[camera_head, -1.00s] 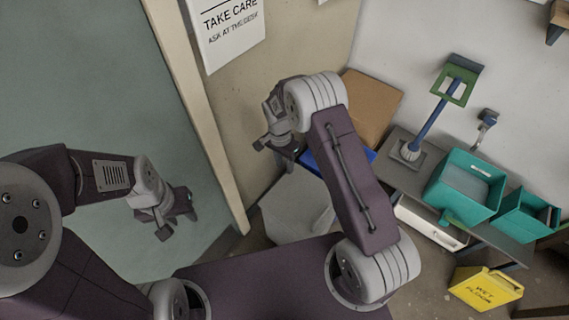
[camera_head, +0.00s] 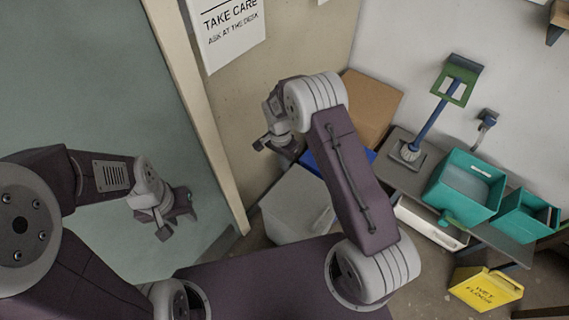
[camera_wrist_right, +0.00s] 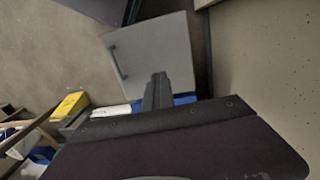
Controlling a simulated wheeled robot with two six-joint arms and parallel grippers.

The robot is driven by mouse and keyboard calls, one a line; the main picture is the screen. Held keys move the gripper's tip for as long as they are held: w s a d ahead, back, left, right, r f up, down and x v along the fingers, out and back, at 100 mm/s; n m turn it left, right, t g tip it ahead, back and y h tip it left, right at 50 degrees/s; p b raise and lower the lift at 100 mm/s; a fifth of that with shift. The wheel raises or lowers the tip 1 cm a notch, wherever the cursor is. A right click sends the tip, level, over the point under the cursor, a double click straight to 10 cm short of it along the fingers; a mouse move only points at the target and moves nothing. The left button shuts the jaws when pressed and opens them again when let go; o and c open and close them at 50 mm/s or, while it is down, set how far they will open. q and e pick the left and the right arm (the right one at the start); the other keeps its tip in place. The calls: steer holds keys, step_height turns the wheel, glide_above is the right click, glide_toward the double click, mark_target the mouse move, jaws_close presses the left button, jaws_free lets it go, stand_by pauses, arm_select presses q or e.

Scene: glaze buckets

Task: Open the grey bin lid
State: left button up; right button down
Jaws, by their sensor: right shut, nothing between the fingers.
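The grey bin (camera_head: 291,208) stands on the floor by the wall corner, partly hidden behind my right arm. In the right wrist view the flat grey lid (camera_wrist_right: 162,47) shows with a dark bar handle (camera_wrist_right: 117,62) along its left side. The lid looks down on the bin. My right gripper (camera_head: 274,146) is above and behind the bin in the head view. In the wrist view its fingers (camera_wrist_right: 158,78) are together and empty, overlapping the lower edge of the lid. My left gripper (camera_head: 178,215) hangs before the green door, away from the bin; its jaw opening is unclear.
A cardboard box (camera_head: 366,108) and a blue object (camera_head: 312,162) are behind the bin. A low dark bench with teal buckets (camera_head: 464,190) stands to the right. A yellow wet-floor sign (camera_head: 485,289) is on the floor. A door frame (camera_head: 200,110) rises left of the bin.

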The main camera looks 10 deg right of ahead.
stand_by(0.7)
steer(key=c, duration=1.5)
jaws_free()
steer(key=shift+o, duration=0.2)
step_height(320, 180, up, 9)
steer(key=shift+w+a+p, duration=0.3)
steer(key=shift+w+p, duration=0.1)
steer(key=shift+p, duration=0.05)
